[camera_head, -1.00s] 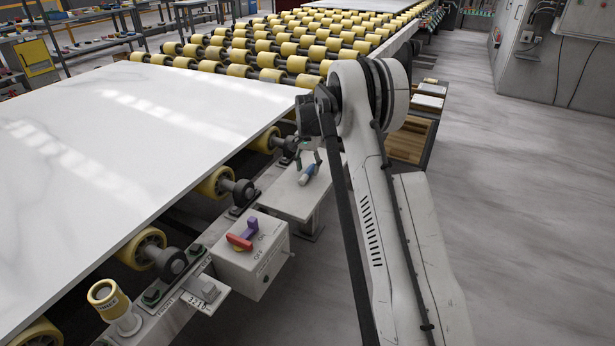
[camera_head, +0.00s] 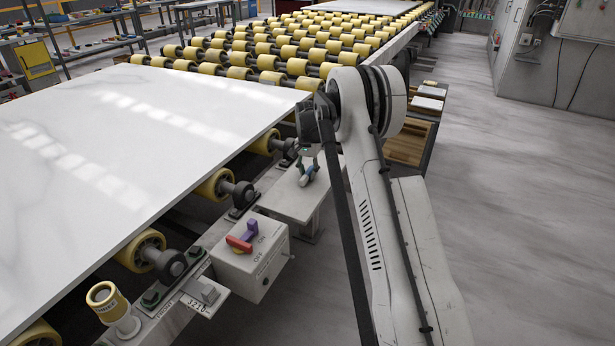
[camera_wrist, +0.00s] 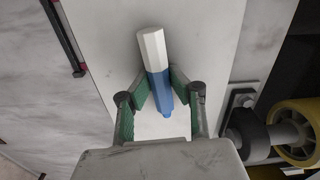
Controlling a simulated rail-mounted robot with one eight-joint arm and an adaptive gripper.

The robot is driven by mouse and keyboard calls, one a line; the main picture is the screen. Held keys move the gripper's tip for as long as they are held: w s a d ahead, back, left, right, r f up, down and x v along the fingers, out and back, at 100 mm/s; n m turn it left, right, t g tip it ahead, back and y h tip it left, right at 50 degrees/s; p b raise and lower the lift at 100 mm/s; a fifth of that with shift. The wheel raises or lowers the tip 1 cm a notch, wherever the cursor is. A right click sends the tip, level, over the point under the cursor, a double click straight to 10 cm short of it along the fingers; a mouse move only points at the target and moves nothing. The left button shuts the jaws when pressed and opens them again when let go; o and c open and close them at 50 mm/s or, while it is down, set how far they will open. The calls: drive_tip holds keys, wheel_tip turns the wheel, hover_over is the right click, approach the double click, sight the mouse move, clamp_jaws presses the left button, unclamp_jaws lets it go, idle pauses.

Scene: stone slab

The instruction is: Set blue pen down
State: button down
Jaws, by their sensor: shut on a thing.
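The blue pen (camera_wrist: 157,75), a thick marker with a white end and a blue end, lies between the fingertips of my gripper (camera_wrist: 160,88) in the wrist view. My gripper is shut on its blue part. In the head view, the pen (camera_head: 307,176) and my gripper (camera_head: 308,164) are over the pale grey shelf (camera_head: 290,200) beside the conveyor. The shelf also fills the middle of the wrist view (camera_wrist: 210,40). I cannot tell whether the pen touches the shelf.
A large white slab (camera_head: 120,150) lies on the yellow rollers (camera_head: 215,184) to the left. A switch box (camera_head: 250,258) with a red and purple handle stands in front of the shelf. A wooden crate (camera_head: 408,145) is behind my arm. Open floor lies at the right.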

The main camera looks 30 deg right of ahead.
sight(308, 172)
drive_tip(key=shift+r, duration=0.15)
wheel_tip(308, 172, up, 4)
drive_tip(key=shift+r+p, duration=0.1)
drive_tip(key=shift+p, duration=0.35)
drive_tip(key=s+a+r, duration=0.1)
drive_tip(key=a+r, duration=0.2)
drive_tip(key=a, duration=0.2)
drive_tip(key=s+a+r+p, duration=0.1)
drive_tip(key=s+a+r, duration=0.1)
drive_tip(key=a, duration=0.4)
drive_tip(key=shift+r, duration=0.8)
